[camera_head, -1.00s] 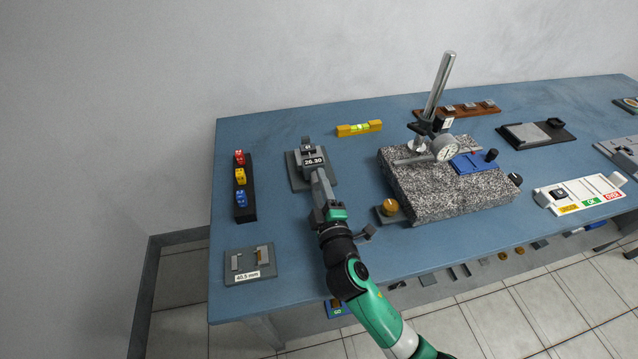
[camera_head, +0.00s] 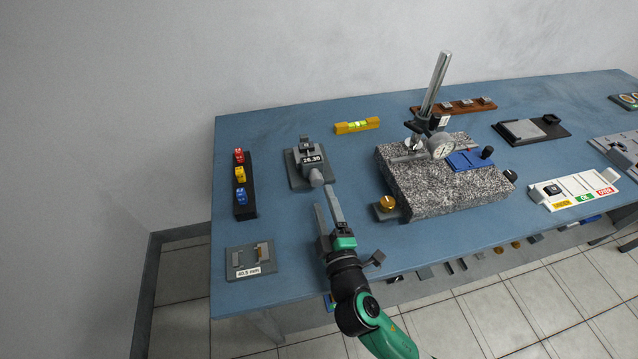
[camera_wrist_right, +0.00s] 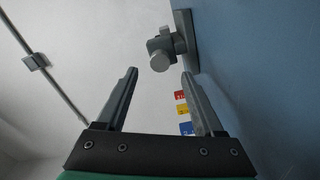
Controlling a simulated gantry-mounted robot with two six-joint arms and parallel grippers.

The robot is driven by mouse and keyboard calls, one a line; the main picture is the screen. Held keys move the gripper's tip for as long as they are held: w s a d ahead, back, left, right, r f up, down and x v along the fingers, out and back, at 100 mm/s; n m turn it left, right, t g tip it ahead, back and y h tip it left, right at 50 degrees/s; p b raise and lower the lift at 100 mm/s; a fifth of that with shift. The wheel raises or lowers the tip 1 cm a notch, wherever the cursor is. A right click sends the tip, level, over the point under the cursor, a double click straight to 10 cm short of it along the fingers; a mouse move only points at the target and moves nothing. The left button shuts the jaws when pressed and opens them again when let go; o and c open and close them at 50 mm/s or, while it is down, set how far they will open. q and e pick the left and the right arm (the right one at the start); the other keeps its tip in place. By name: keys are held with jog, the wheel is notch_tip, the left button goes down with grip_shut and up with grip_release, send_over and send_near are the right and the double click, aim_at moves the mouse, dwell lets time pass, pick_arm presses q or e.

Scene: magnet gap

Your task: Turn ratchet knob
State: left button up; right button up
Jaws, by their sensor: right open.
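The grey device with a small number display (camera_head: 311,160) stands at the left of the blue table. Its round grey ratchet knob (camera_head: 316,178) faces the front edge, and the knob also shows in the right wrist view (camera_wrist_right: 159,62). My right gripper (camera_head: 323,197) is open and empty, just in front of the knob and apart from it. In the right wrist view its two fingers (camera_wrist_right: 160,73) stand wide apart, with the knob beyond the tips, roughly between them. My left gripper is in neither view.
A black rack with red, yellow and blue blocks (camera_head: 240,174) stands left of the device. A plate marked 40.5 mm (camera_head: 250,262) lies at the front left. A granite block (camera_head: 450,185) with a brass knob (camera_head: 387,203) stands to the right. A yellow level (camera_head: 356,126) lies behind.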

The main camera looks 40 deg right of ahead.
jog(key=v, duration=0.4)
jog(key=shift+s+a, duration=0.15)
jog(key=shift+s, duration=0.2)
jog(key=shift+r, duration=0.1)
dwell(0.7)
